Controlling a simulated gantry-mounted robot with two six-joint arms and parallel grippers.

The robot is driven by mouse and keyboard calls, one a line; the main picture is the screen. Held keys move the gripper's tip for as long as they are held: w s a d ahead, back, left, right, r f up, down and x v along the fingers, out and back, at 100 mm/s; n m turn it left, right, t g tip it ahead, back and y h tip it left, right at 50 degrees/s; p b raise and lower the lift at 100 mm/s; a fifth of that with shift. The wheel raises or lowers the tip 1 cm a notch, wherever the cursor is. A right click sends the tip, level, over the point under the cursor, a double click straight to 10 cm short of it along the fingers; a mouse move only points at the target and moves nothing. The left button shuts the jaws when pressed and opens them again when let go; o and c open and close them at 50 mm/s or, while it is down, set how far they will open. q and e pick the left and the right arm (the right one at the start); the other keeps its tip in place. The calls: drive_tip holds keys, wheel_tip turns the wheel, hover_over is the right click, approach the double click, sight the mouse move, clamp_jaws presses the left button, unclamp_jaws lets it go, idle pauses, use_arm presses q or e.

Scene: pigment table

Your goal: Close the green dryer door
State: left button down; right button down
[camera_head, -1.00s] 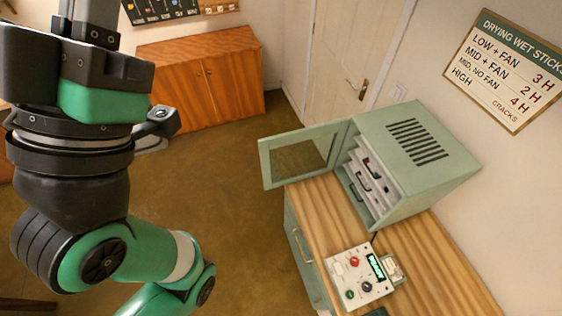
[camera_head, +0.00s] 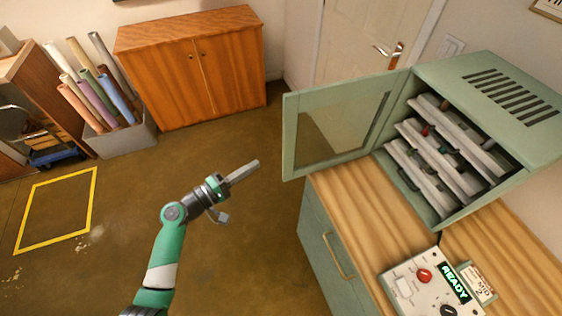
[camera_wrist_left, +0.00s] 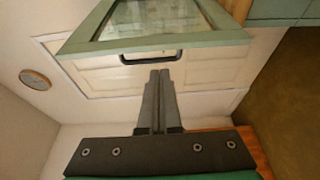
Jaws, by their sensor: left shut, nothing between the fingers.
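The green dryer (camera_head: 490,110) stands on the wooden counter at the right in the head view. Its green door (camera_head: 345,118), a framed window, stands wide open to the left. Inside are several white trays (camera_head: 440,150). My left gripper (camera_head: 252,168) is shut and empty, apart from the door and to its left. In the left wrist view the shut fingers (camera_wrist_left: 156,78) point toward the door (camera_wrist_left: 160,45) and its dark handle (camera_wrist_left: 151,57). My right gripper is not in view.
A control box (camera_head: 430,285) with a lit READY display sits on the counter (camera_head: 370,205) in front of the dryer. An orange cabinet (camera_head: 190,65) and a bin of rolls (camera_head: 125,135) stand at the back. The floor around my left arm is clear.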

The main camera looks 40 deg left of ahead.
use_arm(q)
drive_tip(key=w+d+b, duration=0.1)
drive_tip(key=w, duration=0.9)
drive_tip(key=shift+r, duration=0.25)
drive_tip(key=shift+s+d, duration=0.1)
drive_tip(key=shift+d, duration=0.05)
